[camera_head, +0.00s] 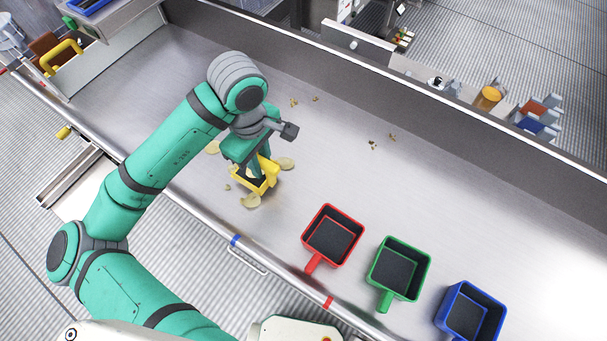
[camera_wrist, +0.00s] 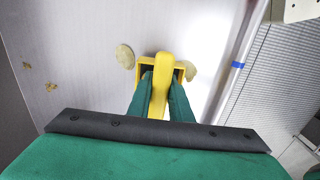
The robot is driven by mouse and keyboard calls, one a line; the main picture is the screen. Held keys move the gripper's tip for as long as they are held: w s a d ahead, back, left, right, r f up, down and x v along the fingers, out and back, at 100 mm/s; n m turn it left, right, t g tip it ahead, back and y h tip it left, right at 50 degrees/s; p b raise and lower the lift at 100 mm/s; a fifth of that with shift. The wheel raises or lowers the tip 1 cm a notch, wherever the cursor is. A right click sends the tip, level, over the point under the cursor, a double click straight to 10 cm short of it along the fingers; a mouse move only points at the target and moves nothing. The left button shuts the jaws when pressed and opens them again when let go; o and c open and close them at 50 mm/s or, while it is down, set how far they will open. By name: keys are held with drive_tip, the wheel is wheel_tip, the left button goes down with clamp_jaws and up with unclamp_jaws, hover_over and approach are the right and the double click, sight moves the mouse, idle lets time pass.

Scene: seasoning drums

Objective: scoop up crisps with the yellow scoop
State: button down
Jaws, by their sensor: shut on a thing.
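The yellow scoop (camera_head: 267,170) is held by my gripper (camera_head: 256,167) low over the metal table, at the middle left of the head view. In the wrist view the two green fingers (camera_wrist: 162,93) are shut on either side of the yellow handle (camera_wrist: 163,80). Pale crisps lie around the scoop: one crisp (camera_head: 286,163) to its right, one crisp (camera_head: 251,200) at its front and one crisp (camera_head: 212,147) to its left. A crisp (camera_wrist: 125,56) also shows beside the scoop in the wrist view. I cannot tell whether the scoop touches the table or holds any crisps.
A red scoop (camera_head: 333,236), a green scoop (camera_head: 399,269) and a blue scoop (camera_head: 472,311) stand in a row along the near edge at right. Small crumbs (camera_head: 373,146) lie farther back. A raised wall (camera_head: 400,95) bounds the table's far side. The right middle is clear.

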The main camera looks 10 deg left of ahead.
drive_tip(key=shift+s+a+r, duration=0.1)
drive_tip(key=shift+a+r, duration=0.05)
drive_tip(key=shift+r, duration=2.5)
